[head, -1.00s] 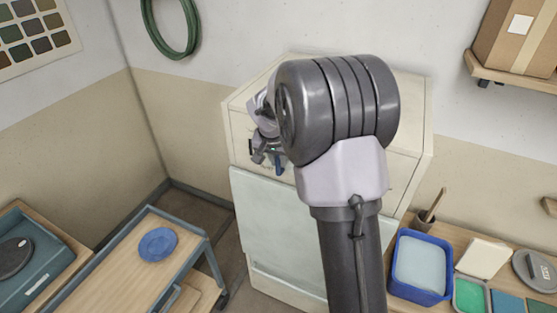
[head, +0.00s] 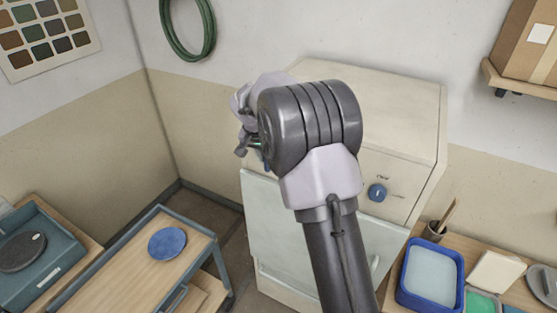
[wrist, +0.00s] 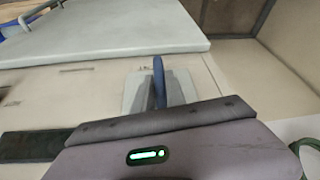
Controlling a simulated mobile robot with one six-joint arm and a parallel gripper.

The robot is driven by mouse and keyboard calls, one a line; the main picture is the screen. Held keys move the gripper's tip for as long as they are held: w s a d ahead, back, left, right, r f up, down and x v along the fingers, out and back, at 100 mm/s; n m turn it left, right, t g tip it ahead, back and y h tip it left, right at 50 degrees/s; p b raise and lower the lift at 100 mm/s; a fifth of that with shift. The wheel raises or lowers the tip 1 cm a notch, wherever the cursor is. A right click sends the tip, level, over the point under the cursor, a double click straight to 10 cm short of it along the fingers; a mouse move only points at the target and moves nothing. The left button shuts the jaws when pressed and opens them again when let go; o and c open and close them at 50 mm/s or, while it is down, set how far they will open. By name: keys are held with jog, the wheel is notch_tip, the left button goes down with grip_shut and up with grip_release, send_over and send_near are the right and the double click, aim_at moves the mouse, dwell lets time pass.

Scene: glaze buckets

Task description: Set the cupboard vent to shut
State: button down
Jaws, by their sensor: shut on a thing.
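The cream cupboard (head: 410,120) stands against the wall, with a pale door on its front. My gripper (head: 243,147) is at the left end of the cupboard's upper front, partly hidden behind my arm. In the wrist view a thin blue handle (wrist: 159,82) stands on a pale grey plate (wrist: 132,92) on the cupboard front. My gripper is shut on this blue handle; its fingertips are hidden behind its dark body. The plate looks like the vent's, but its opening cannot be made out.
A blue knob (head: 377,192) sits on the cupboard's upper front at the right. A trolley with a blue disc (head: 167,243) stands at left. A blue tub (head: 432,275) stands on a bench at right. A green hose (head: 188,30) hangs on the wall.

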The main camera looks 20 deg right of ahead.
jog(key=shift+w+r, duration=0.1)
jog(key=shift+w, duration=0.05)
jog(key=c, duration=1.7)
grip_release()
jog(key=o, duration=0.3)
jog(key=shift+w+a, duration=0.1)
jog(key=shift+a, duration=0.15)
jog(key=v, duration=1.7)
jog(key=shift+p, duration=0.35)
